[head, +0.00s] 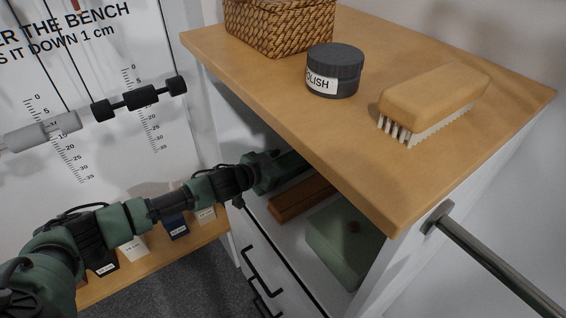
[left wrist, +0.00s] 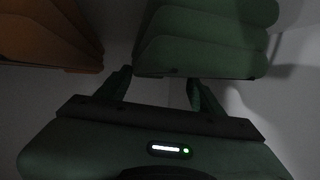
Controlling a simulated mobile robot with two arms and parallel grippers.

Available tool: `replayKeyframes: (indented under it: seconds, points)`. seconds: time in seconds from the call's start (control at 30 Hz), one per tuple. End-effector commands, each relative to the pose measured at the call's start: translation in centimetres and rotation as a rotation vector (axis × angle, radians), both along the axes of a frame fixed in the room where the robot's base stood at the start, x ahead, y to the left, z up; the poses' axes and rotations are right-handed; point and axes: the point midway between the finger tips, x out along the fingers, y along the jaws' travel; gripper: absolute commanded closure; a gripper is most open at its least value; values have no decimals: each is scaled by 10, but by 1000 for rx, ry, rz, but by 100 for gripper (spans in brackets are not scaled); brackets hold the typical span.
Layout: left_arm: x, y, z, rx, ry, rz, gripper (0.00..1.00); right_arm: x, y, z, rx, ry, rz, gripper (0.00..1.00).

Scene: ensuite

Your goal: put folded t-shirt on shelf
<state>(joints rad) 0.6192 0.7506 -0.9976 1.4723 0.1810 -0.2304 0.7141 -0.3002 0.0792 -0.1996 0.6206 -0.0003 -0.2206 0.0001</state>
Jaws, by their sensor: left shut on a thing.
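A green folded t-shirt (left wrist: 205,42) with stacked layers fills the upper middle of the left wrist view. In the head view my left gripper (head: 272,171) reaches into the open shelf compartment (head: 232,131) under the wooden top. The shirt is mostly hidden there by the gripper and the top's edge. I cannot tell whether the shirt rests on the shelf floor. My right gripper is not in view.
An orange-brown folded item (head: 300,198) lies beside the gripper; it also shows in the left wrist view (left wrist: 48,38). A pale green object (head: 342,245) lies nearer. A brush (head: 432,95), polish jar (head: 335,70) and basket (head: 280,25) stand on the wooden top (head: 390,175). Drawers with dark handles (head: 265,265) are below.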

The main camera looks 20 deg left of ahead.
Motion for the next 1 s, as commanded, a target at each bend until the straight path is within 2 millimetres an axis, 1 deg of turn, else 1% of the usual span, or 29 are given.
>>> replayKeyframes:
  seconds: [0.1,0.13,0.2,0.53,0.67,0.77,1.0]
  points:
    - [0,0,0,0,1,-1,100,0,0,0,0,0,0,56]
    - [-1,0,-1,1,2,-1,28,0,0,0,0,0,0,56]
    - [-1,0,-1,1,2,0,9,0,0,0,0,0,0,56]
    - [-1,1,0,1,2,0,9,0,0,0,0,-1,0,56]
    - [-9,4,3,0,2,1,9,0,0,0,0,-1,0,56]
    - [-23,10,8,2,4,0,9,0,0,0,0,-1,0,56]
    - [-67,30,26,2,4,0,9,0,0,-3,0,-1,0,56]
